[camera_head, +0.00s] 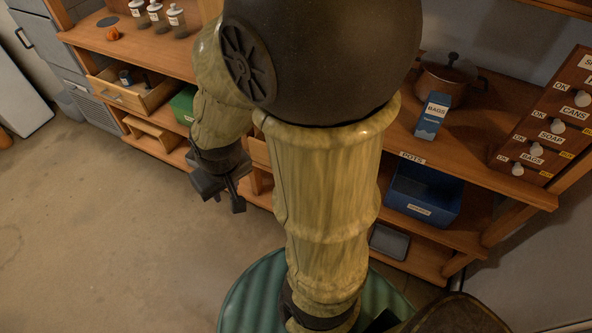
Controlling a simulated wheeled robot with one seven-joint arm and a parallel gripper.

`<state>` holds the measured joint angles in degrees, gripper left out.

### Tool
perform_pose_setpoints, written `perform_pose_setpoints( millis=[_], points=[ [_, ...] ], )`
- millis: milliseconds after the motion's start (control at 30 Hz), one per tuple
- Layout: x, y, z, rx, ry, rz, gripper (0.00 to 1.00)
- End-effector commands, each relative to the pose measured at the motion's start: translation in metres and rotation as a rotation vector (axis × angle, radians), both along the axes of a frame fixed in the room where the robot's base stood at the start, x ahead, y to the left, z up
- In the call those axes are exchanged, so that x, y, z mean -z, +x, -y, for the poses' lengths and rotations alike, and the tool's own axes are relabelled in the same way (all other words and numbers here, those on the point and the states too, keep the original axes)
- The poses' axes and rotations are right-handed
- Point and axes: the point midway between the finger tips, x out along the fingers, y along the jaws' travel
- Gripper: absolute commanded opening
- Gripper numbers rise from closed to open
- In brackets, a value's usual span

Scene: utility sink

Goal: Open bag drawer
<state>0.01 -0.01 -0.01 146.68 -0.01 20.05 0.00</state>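A wooden drawer (157,97) under the left counter stands pulled out, with small dark items inside. No label on it is readable. A blue box (431,124) labelled BAGS stands on the right counter. My gripper (224,199) hangs in front of the counter, right of the pulled-out drawer and apart from it. Its dark fingers look spread, with nothing seen between them. My arm hides the middle of the counter.
A copper-brown pot (447,80) stands behind the blue box. A dark blue bin (424,191) sits on the shelf below. White-lidded jars (157,17) and an orange item (113,34) stand on the left counter. The floor at left is clear.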

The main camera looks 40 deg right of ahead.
Motion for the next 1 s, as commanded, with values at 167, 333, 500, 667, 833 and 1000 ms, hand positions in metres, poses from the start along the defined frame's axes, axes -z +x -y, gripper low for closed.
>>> perform_pose_setpoints(
  millis=[167, 333, 500, 667, 833, 1000],
  points=[
    [0.000, 0.000, 0.000, 0.000, 0.000, 0.000, 0.29],
    [0.001, 0.001, 0.000, 0.000, 0.001, 0.001, 0.29],
    [0.026, 0.014, -0.003, -0.001, 0.014, 0.010, 0.29],
    [0.082, 0.045, -0.005, 0.001, 0.017, 0.037, 0.29],
    [0.156, 0.083, 0.006, 0.017, -0.049, 0.082, 0.29],
    [0.231, 0.111, 0.032, 0.028, -0.195, 0.117, 0.29]
  ],
)
